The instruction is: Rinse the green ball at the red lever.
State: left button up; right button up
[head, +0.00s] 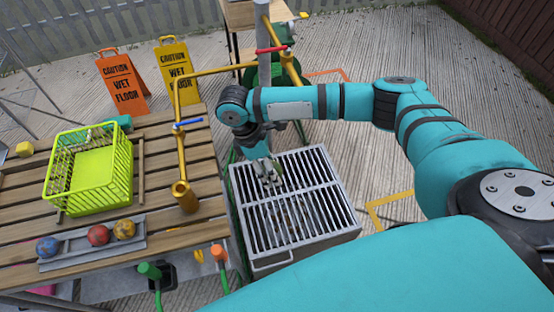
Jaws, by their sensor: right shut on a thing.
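The red lever (270,50) sits on the yellow pipework at the grey post, at the top centre. My right gripper (268,180) points down over the metal grate (325,203), below and in front of the red lever. It is shut on the green ball (278,170), of which only a small green part shows between and behind the fingers. A blue lever (187,122) sits on a yellow pipe whose spout (184,195) ends over the slatted table. I cannot see my left gripper.
The slatted table (190,235) holds a lime basket (92,190) and a tray (92,244) with a blue, a red and an orange ball. Two wet floor signs (122,82) stand behind it. Green and orange hose ends (150,270) stand at the table's front.

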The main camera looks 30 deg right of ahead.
pick_arm(q)
notch_tip(320, 180, down, 7)
jog(key=b, duration=0.7)
jog(key=shift+w+a+r, duration=0.15)
jog(key=shift+w+a, duration=0.1)
jog(key=shift+a, duration=0.15)
pick_arm(e)
jog(key=w+d+f+n+t+h, duration=0.1)
jog(key=w+d+f+n+t, duration=0.1)
jog(key=w+d+f+n, duration=0.2)
jog(key=w+d+f+n+t+h, duration=0.1)
jog(key=w+d+f+n, duration=0.3)
jog(key=d, duration=0.5)
jog(key=shift+w+d+t+h, duration=0.4)
jog(key=shift+w+h, duration=0.2)
jog(key=shift+w, duration=0.25)
jog(key=shift+a+r, duration=0.1)
pick_arm(q)
jog(key=shift+r+p, duration=2.8)
pick_arm(e)
jog(key=s+a, duration=0.4)
jog(key=a, duration=0.3)
